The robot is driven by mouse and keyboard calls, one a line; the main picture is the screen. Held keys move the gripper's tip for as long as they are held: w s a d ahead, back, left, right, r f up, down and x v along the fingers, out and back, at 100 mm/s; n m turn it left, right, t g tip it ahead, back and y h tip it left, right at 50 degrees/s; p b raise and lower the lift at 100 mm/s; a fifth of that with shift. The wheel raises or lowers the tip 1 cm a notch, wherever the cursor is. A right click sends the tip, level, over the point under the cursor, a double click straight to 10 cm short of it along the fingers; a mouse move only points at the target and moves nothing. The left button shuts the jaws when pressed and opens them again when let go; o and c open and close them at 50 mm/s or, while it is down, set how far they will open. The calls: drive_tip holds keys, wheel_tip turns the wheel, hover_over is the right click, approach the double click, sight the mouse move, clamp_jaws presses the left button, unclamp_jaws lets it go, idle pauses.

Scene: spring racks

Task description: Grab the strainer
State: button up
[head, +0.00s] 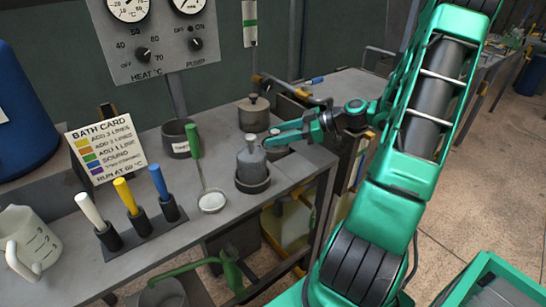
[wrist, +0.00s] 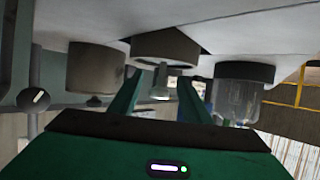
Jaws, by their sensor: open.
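A green-handled tool (head: 193,142) with a round pale head leans near a dark pot in the head view. It looks most like the strainer, but I cannot make out holes. My gripper (head: 272,139) is open over the bench's right end, right of and apart from this tool. The green-handled tool does not show in the wrist view.
A grey bottle-like vessel (head: 251,162) in a dark bowl and a lidded pot (head: 254,114) stand close to my gripper. A dark pot (head: 178,137), a rack of coloured handles (head: 140,229) and a jug (head: 32,243) stand farther left. Some bench top in front is clear.

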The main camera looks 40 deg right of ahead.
drive_tip(key=shift+w+a+f, duration=0.15)
drive_tip(key=shift+w+a, duration=0.1)
clamp_jaws()
